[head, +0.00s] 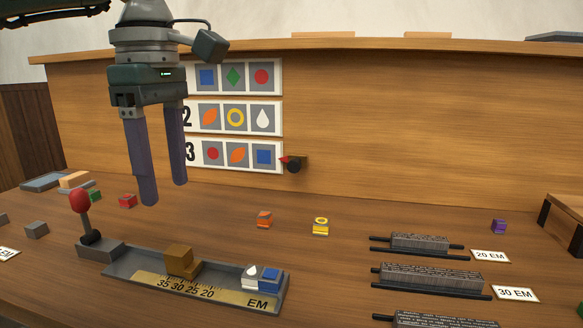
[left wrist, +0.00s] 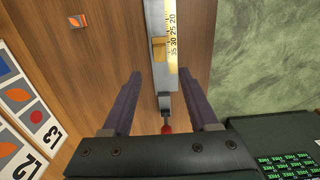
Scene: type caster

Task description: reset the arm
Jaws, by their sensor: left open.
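My left gripper (head: 164,193) hangs in the upper left of the head view, fingers pointing down, open and empty. It is above the table and in front of the sign board. A lever with a red knob (head: 80,201) stands at the left end of a grey tray (head: 125,268), left of my fingers. The lever leans slightly to the left. In the left wrist view, the red knob (left wrist: 167,128) shows between my open fingers (left wrist: 163,75), low in the picture. My right gripper is not in view.
The tray holds a brass block (head: 180,262), a white block (head: 250,275) and a blue block (head: 269,279). An orange block (head: 264,219) and a yellow block (head: 321,226) lie behind it. Dark racks (head: 430,274) stand at right. A picture board (head: 235,117) is behind.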

